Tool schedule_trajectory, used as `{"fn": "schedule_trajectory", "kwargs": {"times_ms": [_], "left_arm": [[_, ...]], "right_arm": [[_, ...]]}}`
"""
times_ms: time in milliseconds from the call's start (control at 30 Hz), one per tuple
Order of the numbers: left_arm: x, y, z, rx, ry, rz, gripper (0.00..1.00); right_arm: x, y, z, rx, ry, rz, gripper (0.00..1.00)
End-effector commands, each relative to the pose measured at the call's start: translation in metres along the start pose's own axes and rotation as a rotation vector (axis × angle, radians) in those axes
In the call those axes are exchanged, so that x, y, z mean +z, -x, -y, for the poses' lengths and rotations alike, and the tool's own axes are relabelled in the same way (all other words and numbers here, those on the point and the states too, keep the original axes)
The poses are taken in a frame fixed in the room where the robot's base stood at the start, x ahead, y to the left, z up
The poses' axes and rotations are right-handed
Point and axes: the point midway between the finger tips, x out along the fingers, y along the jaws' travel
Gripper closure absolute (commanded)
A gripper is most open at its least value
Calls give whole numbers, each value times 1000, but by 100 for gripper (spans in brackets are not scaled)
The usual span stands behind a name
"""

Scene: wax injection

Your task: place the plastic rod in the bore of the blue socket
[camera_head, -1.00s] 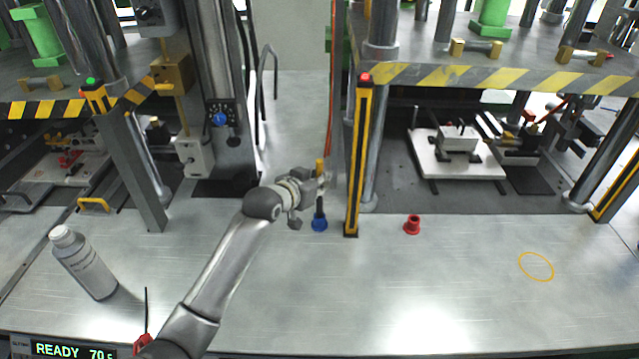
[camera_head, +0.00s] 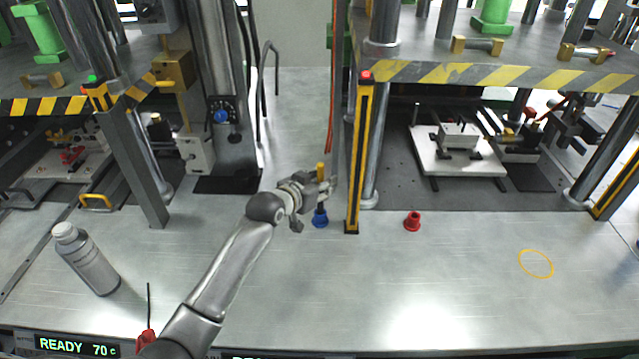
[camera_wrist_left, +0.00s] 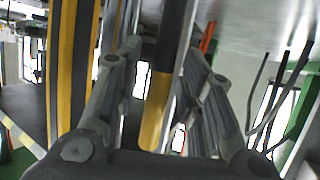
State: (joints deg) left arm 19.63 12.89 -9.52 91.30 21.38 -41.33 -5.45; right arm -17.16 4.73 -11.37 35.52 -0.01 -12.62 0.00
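The plastic rod (camera_head: 320,170) is upright, with a yellow upper part and a dark lower part. My left gripper (camera_head: 325,188) is shut on it, coming from the left. In the left wrist view the rod (camera_wrist_left: 161,90) runs between the two fingers (camera_wrist_left: 160,65). The blue socket (camera_head: 320,219) stands on the bench directly below the gripper. The rod's dark lower part reaches down to the socket's top; the fingers partly cover it, and I cannot tell how deep its end sits in the bore. My right gripper is not in view.
A yellow-and-black post (camera_head: 359,155) stands close to the right of the gripper. A red socket (camera_head: 412,221) stands farther right. A grey bottle (camera_head: 86,259) stands at the left. A yellow ring mark (camera_head: 536,264) is on the right bench. The front middle of the bench is clear.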

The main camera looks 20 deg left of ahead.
Motion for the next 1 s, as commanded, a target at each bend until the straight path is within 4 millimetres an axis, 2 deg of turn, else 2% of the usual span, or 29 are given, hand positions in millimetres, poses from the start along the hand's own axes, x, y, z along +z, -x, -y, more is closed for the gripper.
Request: {"fn": "schedule_trajectory", "kwargs": {"times_ms": [100,267,800,1000], "left_arm": [[-5,2,0,0,0,-2,64],[-3,15,0,0,0,-1,64],[-2,97,0,-1,-1,0,64],[-3,116,0,1,0,0,64]], "right_arm": [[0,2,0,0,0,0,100],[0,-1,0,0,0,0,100],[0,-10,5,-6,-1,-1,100],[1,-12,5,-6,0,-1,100]]}}
